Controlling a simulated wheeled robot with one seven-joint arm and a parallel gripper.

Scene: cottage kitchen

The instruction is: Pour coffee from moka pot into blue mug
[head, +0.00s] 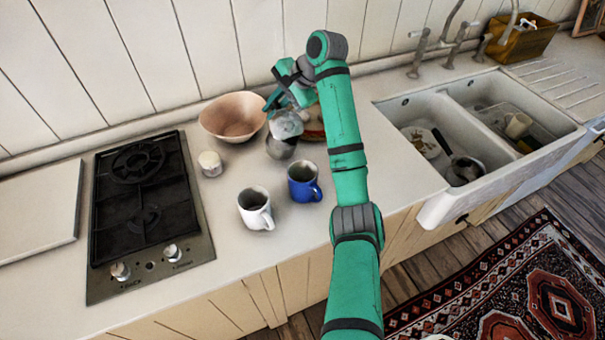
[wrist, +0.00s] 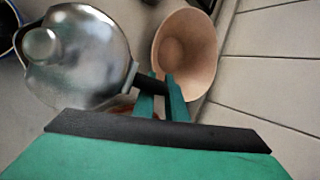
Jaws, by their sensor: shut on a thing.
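The blue mug (head: 303,183) stands upright in front of the pot, slightly right. Its edge (wrist: 8,30) shows at the wrist view's left. Its contents are not clear.
A white mug (head: 256,208) stands left of the blue mug. A small white jar (head: 210,163) and pink bowl (head: 233,117) are left of the pot. A plate or board (head: 314,124) lies behind it. The hob (head: 149,205) is left, the sink (head: 440,125) right.

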